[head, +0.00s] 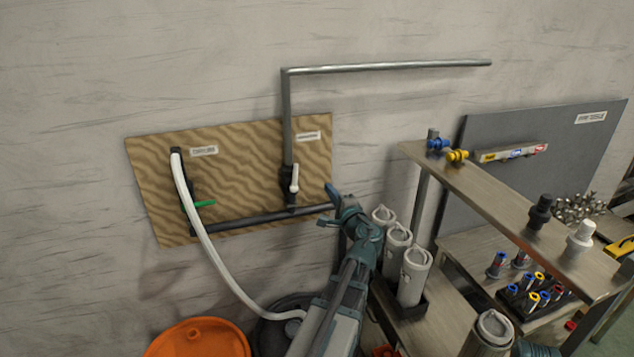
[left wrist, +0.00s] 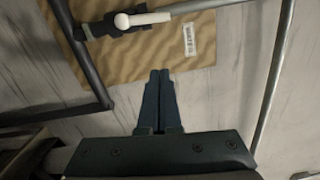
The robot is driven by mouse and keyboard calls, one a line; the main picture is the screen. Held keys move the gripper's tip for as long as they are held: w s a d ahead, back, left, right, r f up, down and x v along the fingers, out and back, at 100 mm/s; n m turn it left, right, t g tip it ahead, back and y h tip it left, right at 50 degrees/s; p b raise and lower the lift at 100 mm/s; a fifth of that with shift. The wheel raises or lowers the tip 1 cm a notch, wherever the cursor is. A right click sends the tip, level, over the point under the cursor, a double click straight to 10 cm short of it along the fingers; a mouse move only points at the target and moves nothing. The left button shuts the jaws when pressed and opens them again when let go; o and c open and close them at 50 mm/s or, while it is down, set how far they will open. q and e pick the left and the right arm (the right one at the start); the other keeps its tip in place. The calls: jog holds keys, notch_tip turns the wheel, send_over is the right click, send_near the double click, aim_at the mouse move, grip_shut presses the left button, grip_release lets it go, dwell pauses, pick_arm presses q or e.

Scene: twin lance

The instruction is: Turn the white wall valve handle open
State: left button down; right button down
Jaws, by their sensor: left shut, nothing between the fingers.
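The white valve handle (head: 294,178) is on a dark valve body (head: 287,182) in the vertical pipe on the wooden wall board (head: 250,150). It points about upright, along the pipe. In the left wrist view the white handle (left wrist: 143,19) lies near the top, with its round end at the left. My left gripper (head: 335,207) is to the right of and below the handle, near the board's right edge, apart from the handle. In the left wrist view its fingers (left wrist: 158,75) are together and empty. My right gripper is not in view.
A green handle (head: 204,203) sits at the board's left beside a white hose (head: 208,240). A grey pipe (head: 390,67) runs along the wall above. An orange round object (head: 198,340) is below. A wooden shelf (head: 490,205) and grey canisters (head: 413,275) stand at the right.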

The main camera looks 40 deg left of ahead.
aim_at(294, 176)
pick_arm(q)
jog(key=w+a, duration=0.1)
jog(key=a, duration=1)
jog(key=shift+r, duration=0.25)
jog(key=shift+s+a+r+p, duration=0.15)
jog(key=shift+s+a+p, duration=0.25)
jog(key=shift+s, duration=0.2)
